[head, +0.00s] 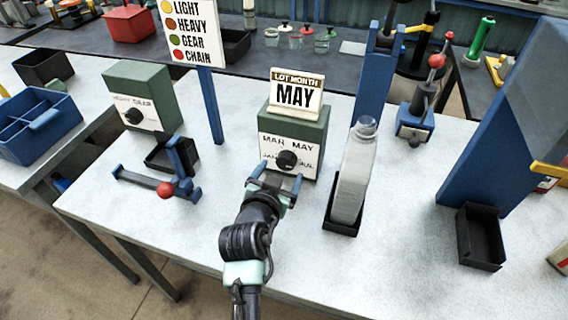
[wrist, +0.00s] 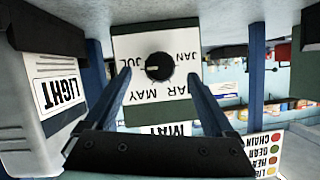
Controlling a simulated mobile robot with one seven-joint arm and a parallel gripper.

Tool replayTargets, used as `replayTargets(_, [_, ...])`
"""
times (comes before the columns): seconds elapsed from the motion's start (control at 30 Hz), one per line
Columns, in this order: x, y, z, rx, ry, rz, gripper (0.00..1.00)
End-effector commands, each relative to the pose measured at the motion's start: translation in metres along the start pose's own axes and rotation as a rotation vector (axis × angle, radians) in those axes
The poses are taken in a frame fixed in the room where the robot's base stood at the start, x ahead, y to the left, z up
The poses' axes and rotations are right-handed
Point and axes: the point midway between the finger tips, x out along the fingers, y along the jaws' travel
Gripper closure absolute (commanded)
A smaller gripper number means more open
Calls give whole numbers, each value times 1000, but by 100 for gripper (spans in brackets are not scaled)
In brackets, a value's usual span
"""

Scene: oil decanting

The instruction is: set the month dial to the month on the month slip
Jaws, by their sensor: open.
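The month slip (head: 296,95) is a white card reading LOT MONTH MAY, standing on top of a green box (head: 312,133). The month dial (head: 287,160) is a round black knob on the box's white face, with MAR and MAY printed above it and JAN and JUL lower at its sides. In the wrist view the knob (wrist: 158,66) appears upside down; a small pale mark shows on it, but I cannot tell which month it points to. My gripper (head: 277,178) is open just in front of the face. Its fingertips (wrist: 158,76) lie either side of the knob, apart from it.
A grey bottle (head: 353,175) stands in a black tray close to the right of my gripper. A blue stand with a red ball (head: 165,189) is to the left, with another green dial box (head: 140,95) behind. The table front is mostly clear.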

Motion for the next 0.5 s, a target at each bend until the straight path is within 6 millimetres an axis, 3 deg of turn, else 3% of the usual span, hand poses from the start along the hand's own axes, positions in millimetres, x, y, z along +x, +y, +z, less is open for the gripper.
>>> replayTargets(0.2, [29,0,0,2,0,1,11])
replayTargets(0.5, [43,0,0,0,0,0,11])
